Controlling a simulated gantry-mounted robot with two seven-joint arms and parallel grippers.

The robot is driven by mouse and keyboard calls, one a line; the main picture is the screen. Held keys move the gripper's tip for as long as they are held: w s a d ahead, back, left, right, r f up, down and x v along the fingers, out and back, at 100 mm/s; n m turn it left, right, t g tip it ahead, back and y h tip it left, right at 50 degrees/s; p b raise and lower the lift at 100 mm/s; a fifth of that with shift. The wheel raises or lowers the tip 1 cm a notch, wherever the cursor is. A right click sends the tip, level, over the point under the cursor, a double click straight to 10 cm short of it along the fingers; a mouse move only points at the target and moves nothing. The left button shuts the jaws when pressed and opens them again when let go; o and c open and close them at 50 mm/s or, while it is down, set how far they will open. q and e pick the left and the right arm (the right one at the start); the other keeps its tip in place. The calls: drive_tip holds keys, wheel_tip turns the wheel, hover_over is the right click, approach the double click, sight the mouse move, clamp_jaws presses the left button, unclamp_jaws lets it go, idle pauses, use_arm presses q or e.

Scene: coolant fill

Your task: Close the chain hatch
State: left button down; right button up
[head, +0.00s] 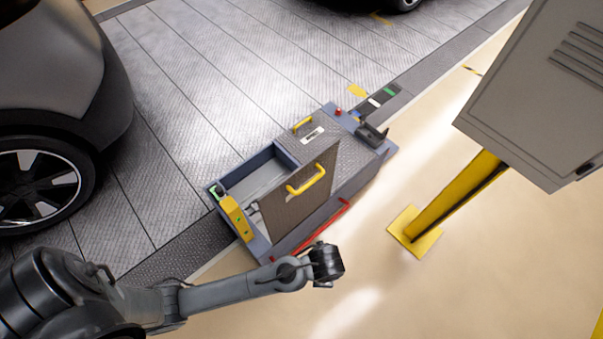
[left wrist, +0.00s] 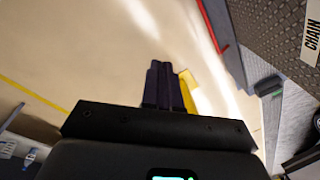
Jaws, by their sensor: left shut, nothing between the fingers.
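The hatch lid (head: 285,205), a textured panel with a yellow handle (head: 306,180), stands raised over a blue-grey floor box. An open compartment (head: 262,172) lies on its left side. A white label reading CHAIN (left wrist: 312,38) shows on a dark textured plate in the left wrist view. My left gripper (head: 323,284) is in front of and below the box, apart from the lid and its handle. In the left wrist view its fingers (left wrist: 163,85) are together and empty, over the floor. My right gripper is not in view.
A red bar (head: 315,232) runs along the box's near right side. A yellow post (head: 450,200) carries a grey cabinet (head: 540,95) at the right. A car (head: 50,100) stands at the left. The beige floor between box and post is clear.

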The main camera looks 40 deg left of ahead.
use_arm(q)
drive_tip(key=w+a+r+m+y+p, duration=0.3)
drive_tip(key=w+a+r+m+y, duration=0.15)
drive_tip(key=w, duration=0.35)
drive_tip(key=w+a+r+m+y+p, duration=0.35)
drive_tip(key=w+a+y, duration=0.2)
drive_tip(key=w, duration=0.25)
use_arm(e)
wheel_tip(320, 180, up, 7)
use_arm(q)
drive_tip(key=m+y+b, duration=0.1)
drive_tip(key=b, duration=0.7)
approach(296, 174)
wheel_tip(296, 174, down, 4)
drive_tip(key=a, duration=0.4)
drive_tip(key=shift+a+r+t, duration=0.15)
drive_tip(key=shift+r+t, duration=0.1)
drive_tip(key=shift+t, duration=0.05)
drive_tip(key=shift+w+a, duration=0.1)
drive_tip(key=shift+a, duration=0.45)
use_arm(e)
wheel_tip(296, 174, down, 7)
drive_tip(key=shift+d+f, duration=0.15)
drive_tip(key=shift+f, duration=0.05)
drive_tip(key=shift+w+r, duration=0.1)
